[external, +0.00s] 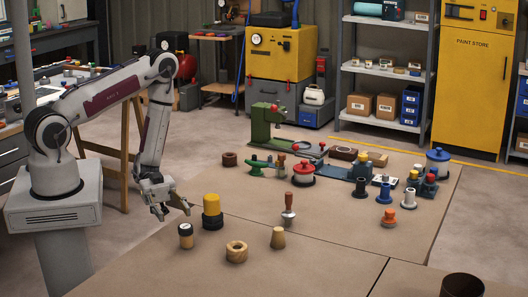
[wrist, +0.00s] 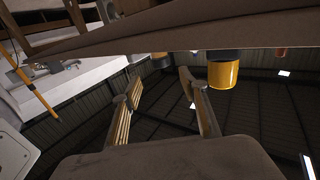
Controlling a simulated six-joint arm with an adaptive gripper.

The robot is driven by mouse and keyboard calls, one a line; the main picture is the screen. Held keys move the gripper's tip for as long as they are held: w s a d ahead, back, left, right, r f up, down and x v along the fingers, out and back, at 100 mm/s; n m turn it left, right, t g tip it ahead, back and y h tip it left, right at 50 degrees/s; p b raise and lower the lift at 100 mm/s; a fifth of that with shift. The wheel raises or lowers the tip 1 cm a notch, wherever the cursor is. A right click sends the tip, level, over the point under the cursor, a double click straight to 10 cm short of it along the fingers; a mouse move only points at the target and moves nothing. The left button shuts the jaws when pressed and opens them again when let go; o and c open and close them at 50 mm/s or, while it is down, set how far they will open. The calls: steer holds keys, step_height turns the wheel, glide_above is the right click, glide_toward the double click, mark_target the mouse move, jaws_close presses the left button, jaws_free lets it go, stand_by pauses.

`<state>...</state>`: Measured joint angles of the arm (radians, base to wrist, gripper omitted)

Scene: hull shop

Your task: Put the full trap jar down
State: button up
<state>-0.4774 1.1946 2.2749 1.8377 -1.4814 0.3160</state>
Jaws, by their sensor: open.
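No jar is in my gripper (external: 176,209), which is open and empty above the left edge of the table. A jar-like piece with a yellow upper part and black base (external: 212,212) stands upright just right of my gripper. A smaller dark jar with a pale lid (external: 186,236) stands in front of it, below my gripper in the picture. I cannot tell which one is the trap jar, or what is inside. In the wrist view, turned upside down, the open fingers (wrist: 159,80) show with the yellow piece (wrist: 223,74) beyond the right finger.
A wooden ring (external: 236,251), a tapered wooden plug (external: 278,238) and a wood-handled tool (external: 288,208) stand nearby. A green machine (external: 266,128) and several coloured pieces crowd the table's back. A dark cup (external: 462,286) is at front right. The front middle (external: 330,265) is clear.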

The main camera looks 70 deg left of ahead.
steer(key=shift+o, duration=0.4)
steer(key=shift+d, duration=0.15)
steer(key=shift+d+r, duration=0.1)
steer(key=shift+d, duration=0.1)
steer(key=d+r+m+g, duration=0.4)
steer(key=d, duration=0.1)
steer(key=shift+s+r+m, duration=0.1)
steer(key=shift+r+m, duration=0.1)
steer(key=shift+m, duration=0.1)
steer(key=s+d+r+m+g+y, duration=0.3)
steer(key=s+d+m+g+y, duration=0.1)
steer(key=d+m, duration=0.1)
steer(key=n+t+y, duration=0.4)
steer(key=n+y, duration=0.3)
steer(key=y, duration=0.2)
glide_above(186, 224)
steer(key=a, duration=0.2)
steer(key=f, duration=0.2)
steer(key=shift+w+a+r, duration=0.2)
steer(key=shift+r, duration=0.05)
steer(key=shift+f, duration=0.1)
